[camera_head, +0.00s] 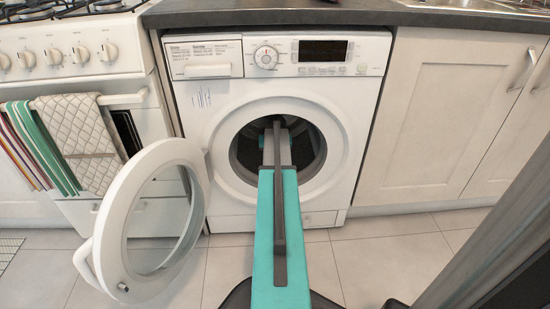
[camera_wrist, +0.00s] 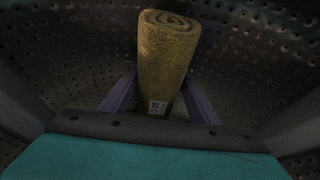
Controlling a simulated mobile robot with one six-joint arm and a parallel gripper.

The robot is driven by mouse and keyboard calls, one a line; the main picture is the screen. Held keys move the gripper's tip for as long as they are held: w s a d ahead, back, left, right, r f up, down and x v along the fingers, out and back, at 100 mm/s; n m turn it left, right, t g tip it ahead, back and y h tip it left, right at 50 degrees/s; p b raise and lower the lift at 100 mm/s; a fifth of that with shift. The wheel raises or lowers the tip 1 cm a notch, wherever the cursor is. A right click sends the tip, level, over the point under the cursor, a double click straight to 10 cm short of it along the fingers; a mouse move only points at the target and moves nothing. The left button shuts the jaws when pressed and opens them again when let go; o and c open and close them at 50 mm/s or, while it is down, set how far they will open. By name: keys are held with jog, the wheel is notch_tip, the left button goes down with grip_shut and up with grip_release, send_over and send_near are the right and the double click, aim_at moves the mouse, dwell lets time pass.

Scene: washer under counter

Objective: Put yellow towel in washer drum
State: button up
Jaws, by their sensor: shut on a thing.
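The washer (camera_head: 185,85) stands under the counter with its round door (camera_head: 118,225) swung open to the left. My teal arm reaches straight through the door opening into the drum. In the wrist view, the yellow towel (camera_wrist: 165,60) is rolled up and stands roughly upright, with a small printed tag low on its side. My gripper (camera_wrist: 160,105) is shut on the towel, one finger on each side. The perforated drum wall (camera_wrist: 70,55) surrounds them. In the head view, the towel and the gripper's tips are hidden inside the dark drum.
A stove (camera_head: 70,45) with striped and checked towels (camera_head: 88,140) on its handle is at the left. A closed cabinet (camera_head: 425,110) is at the right. The open door stands close to the left of my arm. Tiled floor (camera_head: 385,255) is clear at the right.

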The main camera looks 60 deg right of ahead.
jog(key=shift+f, duration=0.55)
jog(key=o, duration=1.3)
jog(key=shift+o, duration=0.2)
jog(key=shift+r, duration=0.4)
jog(key=p+v, duration=0.1)
jog(key=v, duration=0.2)
jog(key=shift+r+p, duration=0.35)
jog(key=shift+r, duration=0.05)
jog(key=shift+s+a+f, duration=0.1)
jog(key=shift+s+a, duration=0.4)
jog(key=shift+a, duration=0.2)
jog(key=shift+s+a+f+p, duration=0.1)
jog(key=shift+s+a+p, duration=0.55)
jog(key=shift+s+a, duration=0.55)
jog(key=shift+s+a+p, duration=0.65)
jog(key=shift+s+a, duration=0.1)
jog(key=shift+a, duration=0.85)
jog(key=shift+s+a+p, duration=0.65)
jog(key=shift+s+a, duration=0.35)
jog(key=shift+a, duration=0.4)
